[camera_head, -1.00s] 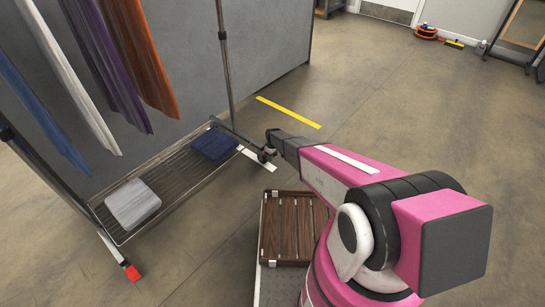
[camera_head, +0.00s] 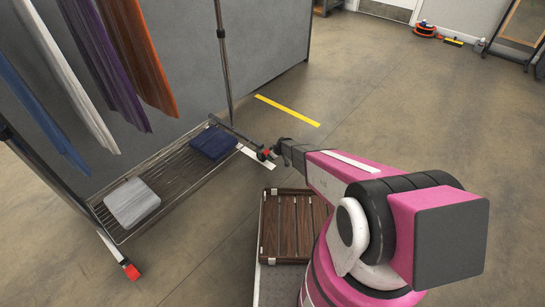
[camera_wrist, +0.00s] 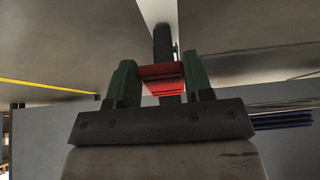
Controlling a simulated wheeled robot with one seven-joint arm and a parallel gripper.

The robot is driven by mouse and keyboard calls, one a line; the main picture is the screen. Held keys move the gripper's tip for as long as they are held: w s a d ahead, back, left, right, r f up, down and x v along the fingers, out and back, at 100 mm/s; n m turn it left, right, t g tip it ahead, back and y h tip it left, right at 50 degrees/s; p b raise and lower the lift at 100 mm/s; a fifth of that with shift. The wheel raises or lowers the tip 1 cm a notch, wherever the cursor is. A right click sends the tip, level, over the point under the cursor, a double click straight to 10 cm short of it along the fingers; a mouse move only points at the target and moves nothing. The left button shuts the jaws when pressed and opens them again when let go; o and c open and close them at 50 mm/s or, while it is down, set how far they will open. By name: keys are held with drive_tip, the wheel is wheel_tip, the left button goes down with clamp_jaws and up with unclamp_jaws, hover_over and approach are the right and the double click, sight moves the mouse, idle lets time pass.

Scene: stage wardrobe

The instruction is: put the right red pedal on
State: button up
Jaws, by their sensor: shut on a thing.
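The right red pedal (camera_wrist: 165,86) is between the two green fingers of my gripper (camera_wrist: 160,76) in the wrist view, by a dark upright part of the caster. My gripper is shut on it. In the head view my gripper (camera_head: 277,150) is at the right end of the rack's base, and a small bit of red shows there. The pedal is too small and too covered to tell its tilt. Another red pedal (camera_head: 131,271) is at the rack's near left foot, away from my gripper.
The clothes rack (camera_head: 222,60) carries several hanging garments. Its wire shelf (camera_head: 172,178) holds a grey folded cloth (camera_head: 131,203) and a blue one (camera_head: 213,142). A brown slatted crate (camera_head: 266,232) stands below my arm. A yellow strip (camera_head: 288,110) marks open floor behind.

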idle(0.4)
drive_tip(key=o, duration=0.9)
drive_tip(key=v, duration=1)
drive_tip(key=shift+s+d+r, duration=0.25)
drive_tip(key=shift+d, duration=0.05)
drive_tip(key=s+d+r+m+g+h, duration=0.1)
drive_tip(key=s+d+r+m, duration=0.2)
drive_tip(key=s+d+r, duration=0.3)
drive_tip(key=s+d+r+m+g+h, duration=0.1)
drive_tip(key=s+d+r+m, duration=0.3)
drive_tip(key=s+r, duration=1)
drive_tip(key=s+d+r+m+g+h, duration=0.1)
drive_tip(key=s+d+r, duration=0.7)
drive_tip(key=r, duration=0.9)
drive_tip(key=shift+s+r+m+g+h, duration=0.15)
drive_tip(key=shift+s+m+g+h, duration=0.15)
drive_tip(key=shift+s+m+h, duration=0.75)
